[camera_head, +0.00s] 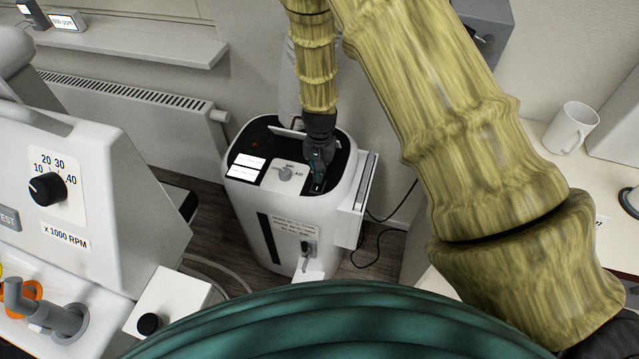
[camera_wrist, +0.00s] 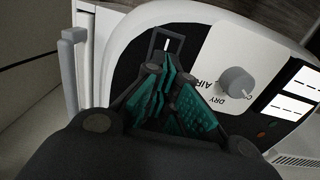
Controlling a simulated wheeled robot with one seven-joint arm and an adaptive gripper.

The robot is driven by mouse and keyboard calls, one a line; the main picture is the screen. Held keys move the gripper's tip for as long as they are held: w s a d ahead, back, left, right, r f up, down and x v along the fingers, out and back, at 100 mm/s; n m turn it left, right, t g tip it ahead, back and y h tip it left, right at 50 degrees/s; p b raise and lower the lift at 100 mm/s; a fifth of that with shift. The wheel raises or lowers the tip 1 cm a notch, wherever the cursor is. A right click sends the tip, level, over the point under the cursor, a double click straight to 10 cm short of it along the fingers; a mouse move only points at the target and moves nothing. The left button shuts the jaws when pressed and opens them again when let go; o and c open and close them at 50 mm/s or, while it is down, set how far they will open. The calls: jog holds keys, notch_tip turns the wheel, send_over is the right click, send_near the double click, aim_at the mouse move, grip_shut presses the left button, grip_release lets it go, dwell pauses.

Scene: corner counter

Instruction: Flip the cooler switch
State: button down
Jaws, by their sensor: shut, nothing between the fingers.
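The cooler (camera_head: 283,215) is a white floor unit with a black top panel, at the middle of the head view. A small dark switch in a raised frame with a white mark (camera_wrist: 167,44) sits on its top panel in the wrist view. In the head view it lies at the fingertips, partly hidden (camera_head: 317,188). My gripper (camera_head: 318,172) points down over the panel, shut and empty. In the wrist view its teal fingertips (camera_wrist: 160,70) are right beside the switch frame; I cannot tell whether they touch it.
A grey knob (camera_head: 286,173) on a white plate with AIR and DRY labels is next to the switch, with white displays (camera_head: 249,162) beyond it. A lab machine (camera_head: 85,180) stands at left, a radiator (camera_head: 130,115) behind. A mug (camera_head: 571,128) is on the right counter.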

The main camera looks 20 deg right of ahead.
jog(key=shift+f+b, duration=0.55)
jog(key=shift+f, duration=0.6)
dwell(1.0)
jog(key=shift+r, duration=0.2)
jog(key=shift+r+p, duration=2.35)
jog(key=shift+r, duration=1.05)
jog(key=s+d+f+n+h+b, duration=0.1)
jog(key=s+d+f+n+b, duration=0.2)
jog(key=s+f, duration=0.7)
jog(key=s+f+n+b, duration=0.1)
jog(key=s+f, duration=0.4)
jog(key=s, duration=0.8)
jog(key=s+f+n+y+b, duration=0.1)
jog(key=s+f+b, duration=0.3)
jog(key=s, duration=0.9)
jog(key=shift+s+d+f+n, duration=0.15)
jog(key=shift+d+f+n, duration=0.15)
jog(key=shift+f+n, duration=0.4)
